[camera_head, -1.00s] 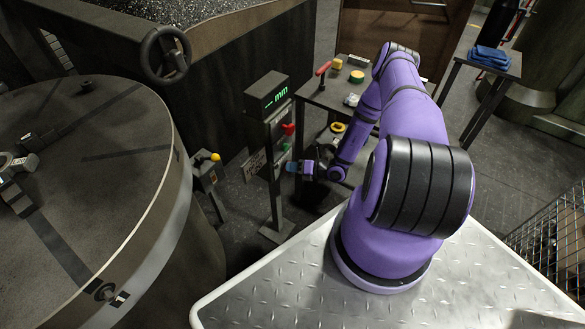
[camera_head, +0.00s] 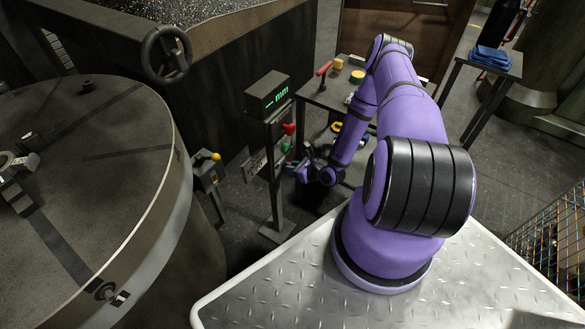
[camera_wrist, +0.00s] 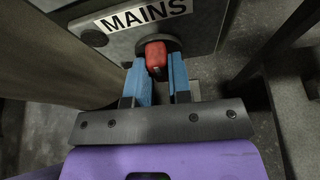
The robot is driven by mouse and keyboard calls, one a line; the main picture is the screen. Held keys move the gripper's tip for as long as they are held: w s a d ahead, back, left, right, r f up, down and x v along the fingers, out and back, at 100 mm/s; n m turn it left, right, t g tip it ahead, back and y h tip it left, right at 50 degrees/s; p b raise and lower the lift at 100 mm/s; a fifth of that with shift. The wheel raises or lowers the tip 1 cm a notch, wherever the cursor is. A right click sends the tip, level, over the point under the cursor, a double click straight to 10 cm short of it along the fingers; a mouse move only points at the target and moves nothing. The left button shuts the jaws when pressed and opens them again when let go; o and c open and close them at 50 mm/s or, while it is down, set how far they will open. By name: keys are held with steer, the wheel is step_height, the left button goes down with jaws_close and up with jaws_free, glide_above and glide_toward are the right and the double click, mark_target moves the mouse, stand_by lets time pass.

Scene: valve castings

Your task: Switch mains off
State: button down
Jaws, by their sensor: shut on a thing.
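The mains switch box (camera_wrist: 205,22) is grey, with a white label reading "MAINS" at the top of the wrist view. Its red handle (camera_wrist: 156,54) sticks out below the label from a dark round mount. My gripper (camera_wrist: 160,78) has its blue fingers on either side of the red handle, shut on it. In the head view my gripper (camera_head: 296,166) is beside the post with the green display, low down and left of the workbench. The handle cannot be made out there, as my wrist and the post crowd that spot.
The display post (camera_head: 274,190) stands close left of my gripper, with red and green buttons. A small pedestal with a yellow knob (camera_head: 216,156) stands further left. A bench (camera_head: 325,98) with a red lever is behind my arm. A large round tank (camera_head: 100,200) fills the left.

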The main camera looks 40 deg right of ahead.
steer(key=shift+n, duration=0.4)
stand_by(0.3)
steer(key=c, duration=1)
jaws_free()
steer(key=shift+c, duration=0.2)
steer(key=v, duration=1.1)
steer(key=shift+a, duration=0.25)
steer(key=shift+s, duration=0.1)
